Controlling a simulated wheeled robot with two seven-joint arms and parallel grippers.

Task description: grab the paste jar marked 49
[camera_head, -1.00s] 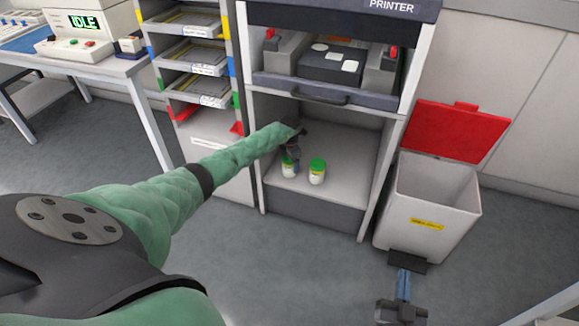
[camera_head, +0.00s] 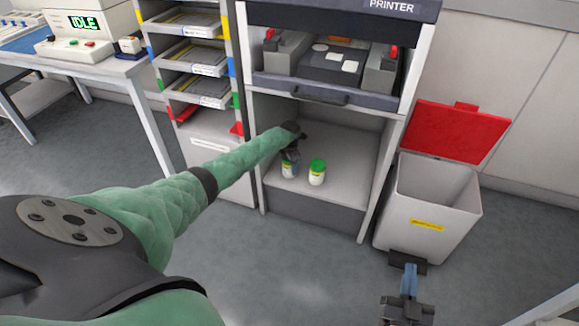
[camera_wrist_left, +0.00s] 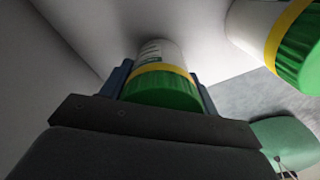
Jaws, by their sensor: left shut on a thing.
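Two white jars with green lids stand on the lower shelf of the printer cabinet. My left gripper (camera_head: 290,156) reaches into the shelf and is shut on the left jar (camera_head: 288,170). In the left wrist view this jar (camera_wrist_left: 160,82) sits between the two fingers, its green lid and yellow band towards the camera. The right jar (camera_head: 317,173) stands apart from it, just to the right; it also shows in the left wrist view (camera_wrist_left: 275,38). No number can be read on either jar.
The printer (camera_head: 335,65) sits above the shelf, with a drawer handle over the opening. A grey bin (camera_head: 425,205) with a raised red lid stands to the right. A rack of trays (camera_head: 192,55) stands to the left. The shelf's right part is clear.

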